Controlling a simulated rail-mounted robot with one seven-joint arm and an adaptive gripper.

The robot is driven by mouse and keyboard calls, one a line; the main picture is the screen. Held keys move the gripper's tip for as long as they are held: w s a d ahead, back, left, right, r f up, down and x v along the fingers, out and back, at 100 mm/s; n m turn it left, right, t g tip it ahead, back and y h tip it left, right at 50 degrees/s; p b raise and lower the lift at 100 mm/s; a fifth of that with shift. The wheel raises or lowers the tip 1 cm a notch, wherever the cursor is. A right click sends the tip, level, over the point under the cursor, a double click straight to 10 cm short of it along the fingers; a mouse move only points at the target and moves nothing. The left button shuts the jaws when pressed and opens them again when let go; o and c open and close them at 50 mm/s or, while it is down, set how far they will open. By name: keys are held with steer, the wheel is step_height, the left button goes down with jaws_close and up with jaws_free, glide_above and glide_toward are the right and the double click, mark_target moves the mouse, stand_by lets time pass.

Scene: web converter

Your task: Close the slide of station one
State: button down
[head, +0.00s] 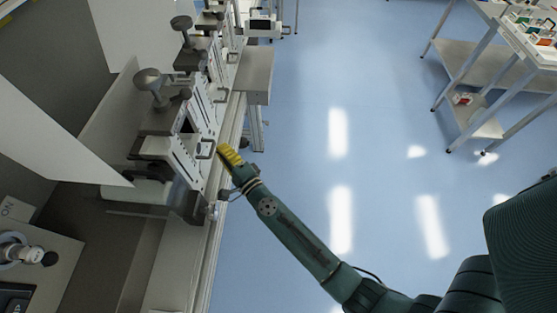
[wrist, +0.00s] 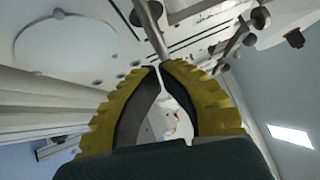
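The nearest station (head: 172,152) of the converter has a pale slide plate with a dark slot and a metal loop handle (head: 207,149) on its right side. No station number is readable. My gripper (head: 222,148), with yellow ribbed fingers, is just right of this handle at the station's edge. A metal handle bar (wrist: 150,28) runs down to just beyond the tips. I cannot tell whether they touch it. Nothing shows held between the fingers.
More stations with clamp knobs (head: 150,82) run away along the rail. A grey box (head: 254,74) juts out beyond the nearest station. A white panel (head: 55,125) stands at left. A metal cart (head: 480,68) is at the far right. The blue floor between is clear.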

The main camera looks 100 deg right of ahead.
steer(key=s+d+b+v, duration=0.1)
steer(key=s+b+v, duration=0.1)
steer(key=v, duration=1)
steer(key=shift+f+b, duration=0.2)
steer(key=shift+b, duration=0.55)
steer(key=shift+s, duration=0.15)
